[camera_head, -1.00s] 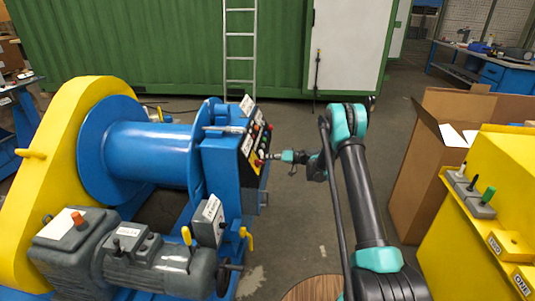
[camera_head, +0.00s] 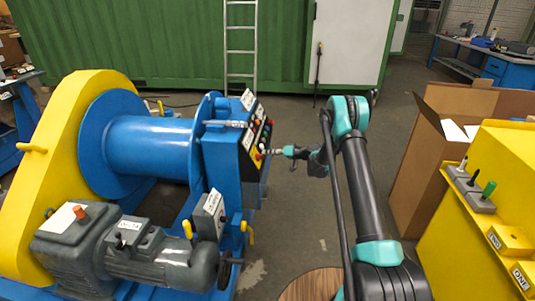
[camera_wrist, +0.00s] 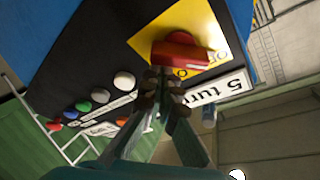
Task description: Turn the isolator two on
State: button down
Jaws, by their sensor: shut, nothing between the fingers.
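A red rotary handle (camera_wrist: 182,53) sits on a yellow plate (camera_wrist: 201,22) on the black panel of the blue winch; in the head view the handle (camera_head: 258,156) is small beside my gripper. Part of a white label below it reads "5 tur"; no "two" is legible there. My gripper (camera_wrist: 168,76) has its fingertips together, right at the handle's lower edge; contact is unclear. They hide part of the plate's lettering. In the head view my gripper (camera_head: 266,152) reaches the panel from the right.
Several coloured buttons (camera_wrist: 100,95) line the same panel. The blue winch drum (camera_head: 150,150) and grey motor (camera_head: 160,260) stand left. At right, a yellow cabinet (camera_head: 455,240) carries small levers and tags "TWO" (camera_head: 494,240) and "ONE" (camera_head: 520,279). A cardboard box (camera_head: 420,150) stands behind it.

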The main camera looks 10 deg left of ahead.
jog(key=shift+f+m+h, duration=0.1)
jog(key=shift+m+h, duration=0.2)
jog(key=shift+m, duration=0.3)
jog(key=m+h, duration=0.1)
jog(key=m, duration=0.4)
jog(key=s+f+m+h, duration=0.1)
jog(key=m+h, duration=0.1)
jog(key=m, duration=0.2)
jog(key=s+m+h, duration=0.1)
jog(key=m, duration=0.4)
jog(key=shift+s+d+f+m+g, duration=0.15)
jog(key=shift+d+f+m+g, duration=0.15)
jog(key=shift+d+f+g, duration=0.1)
jog(key=shift+r, duration=0.25)
dwell(0.4)
